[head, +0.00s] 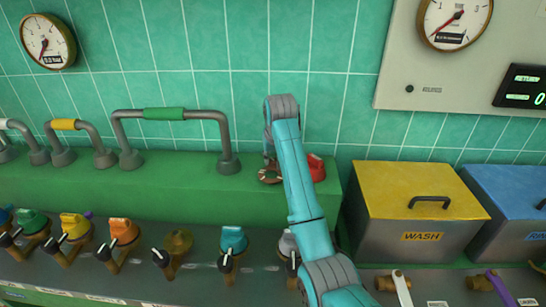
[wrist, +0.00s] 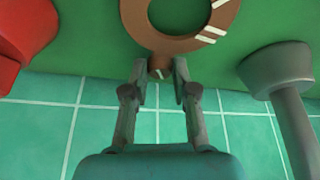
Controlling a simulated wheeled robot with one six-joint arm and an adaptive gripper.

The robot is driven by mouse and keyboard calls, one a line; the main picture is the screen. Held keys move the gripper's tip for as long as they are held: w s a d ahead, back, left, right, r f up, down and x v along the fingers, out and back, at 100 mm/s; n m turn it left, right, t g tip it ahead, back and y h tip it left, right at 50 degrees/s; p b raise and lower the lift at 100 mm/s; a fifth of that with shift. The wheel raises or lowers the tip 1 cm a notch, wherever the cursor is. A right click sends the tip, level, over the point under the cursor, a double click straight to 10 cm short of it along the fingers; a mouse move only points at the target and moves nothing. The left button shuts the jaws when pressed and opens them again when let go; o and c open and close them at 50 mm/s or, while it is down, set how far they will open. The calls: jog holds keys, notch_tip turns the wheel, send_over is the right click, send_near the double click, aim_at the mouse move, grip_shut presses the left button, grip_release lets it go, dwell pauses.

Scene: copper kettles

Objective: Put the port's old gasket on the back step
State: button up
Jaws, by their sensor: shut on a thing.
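The old gasket is a flat brown ring with white marks and a small tab. It shows in the wrist view (wrist: 172,42) and, partly behind my arm, in the head view (head: 268,178). My gripper (wrist: 160,72) is shut on the tab, with one finger on each side. In the head view the gripper is mostly hidden behind my arm. The gasket is over the green back step (head: 190,182), near its right end. I cannot tell whether it touches the step or hangs just above it.
A red object (head: 316,167) stands on the step just right of the gasket. A grey pipe with a green sleeve (head: 164,114) rises from the step to the left, its near foot (wrist: 275,68) close by. Several valves line the front. The yellow wash bin (head: 385,190) stands right.

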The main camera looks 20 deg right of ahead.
jog(key=shift+f, duration=0.45)
dwell(0.4)
jog(key=o, duration=1)
jog(key=shift+v, duration=3.75)
